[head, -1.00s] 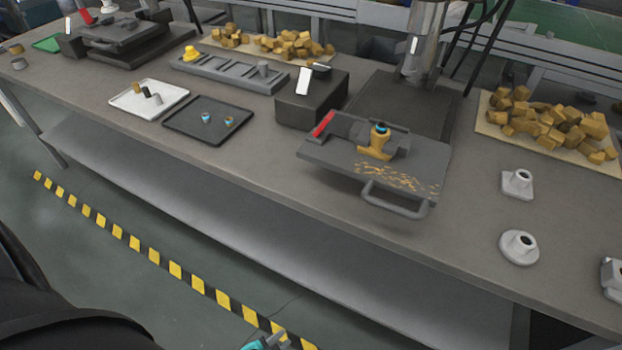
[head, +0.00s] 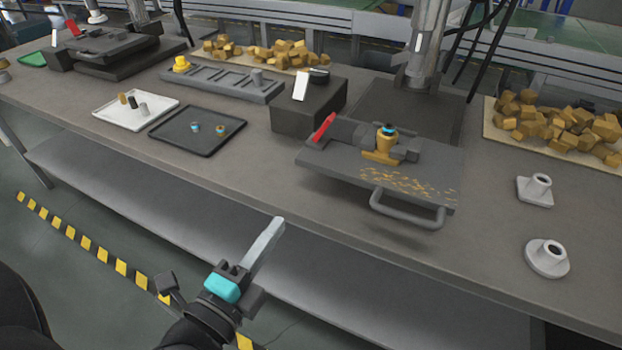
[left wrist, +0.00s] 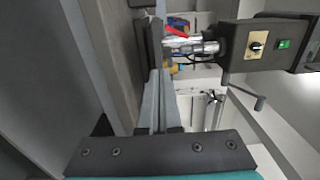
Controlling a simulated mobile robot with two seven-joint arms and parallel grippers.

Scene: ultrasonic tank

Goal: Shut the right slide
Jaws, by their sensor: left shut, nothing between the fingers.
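The right slide (head: 340,172) is a flat dark grey plate, drawn out toward the bench's front in front of its machine base (head: 400,98). A grey bar handle (head: 408,212) projects from its front. On the slide stand a clamp with a red lever (head: 323,128) and a brass-coloured fitting (head: 383,146) with a blue ring, with yellow chips scattered in front. My left gripper (head: 277,224) is shut and empty, in front of the bench, left of the handle and apart from it. Its fingers (left wrist: 159,76) also show in the left wrist view. My right gripper is not in view.
A dark box (head: 306,112) stands left of the slide. A black tray (head: 197,136) and white tray (head: 134,107) lie further left. Two light grey flanged parts (head: 535,190) sit on the right. The floor in front of the bench is open.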

